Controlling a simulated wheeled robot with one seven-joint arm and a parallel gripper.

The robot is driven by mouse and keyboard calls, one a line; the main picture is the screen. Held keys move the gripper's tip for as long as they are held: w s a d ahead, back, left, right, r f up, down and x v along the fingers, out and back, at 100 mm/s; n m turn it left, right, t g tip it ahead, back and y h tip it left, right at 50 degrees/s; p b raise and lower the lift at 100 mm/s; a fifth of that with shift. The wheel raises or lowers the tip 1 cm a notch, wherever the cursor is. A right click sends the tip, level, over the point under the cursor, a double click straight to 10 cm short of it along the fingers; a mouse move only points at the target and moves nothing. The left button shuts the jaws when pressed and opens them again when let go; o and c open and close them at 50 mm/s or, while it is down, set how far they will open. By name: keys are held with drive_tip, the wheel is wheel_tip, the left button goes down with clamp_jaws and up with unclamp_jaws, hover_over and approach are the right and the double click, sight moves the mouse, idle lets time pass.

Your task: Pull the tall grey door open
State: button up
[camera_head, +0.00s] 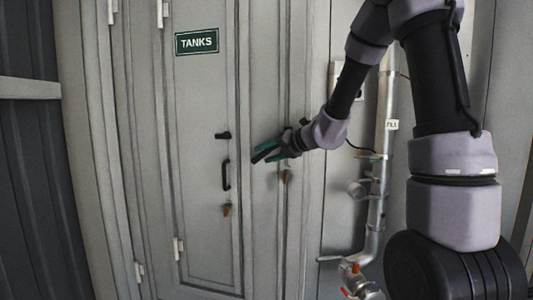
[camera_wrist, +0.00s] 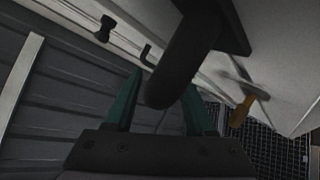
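A tall grey door (camera_head: 205,100) with a green TANKS sign stands shut in the head view. It carries a black upright handle (camera_head: 226,175), with a black knob above and a brass-coloured tag below. My gripper (camera_head: 258,152) is right of that handle, apart from it, in front of the grey panel to the right. In the wrist view its green fingers (camera_wrist: 160,104) are spread. A thick black bar (camera_wrist: 185,65) looms close, its end between the fingers; I see no clear grip on it. In the head view my gripper hides whatever is behind it.
Right of the door, a grey panel (camera_head: 312,215) has a brass-coloured tag (camera_head: 286,176). A vertical pipe (camera_head: 382,125) with valves and a FILL label stands further right. A dark ribbed wall (camera_head: 35,190) lies left. Floor grating (camera_wrist: 275,150) shows in the wrist view.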

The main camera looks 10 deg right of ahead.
drive_tip(key=shift+r, duration=0.1)
drive_tip(key=v, duration=1)
drive_tip(key=shift+s+d, duration=0.3)
drive_tip(key=shift+r, duration=0.1)
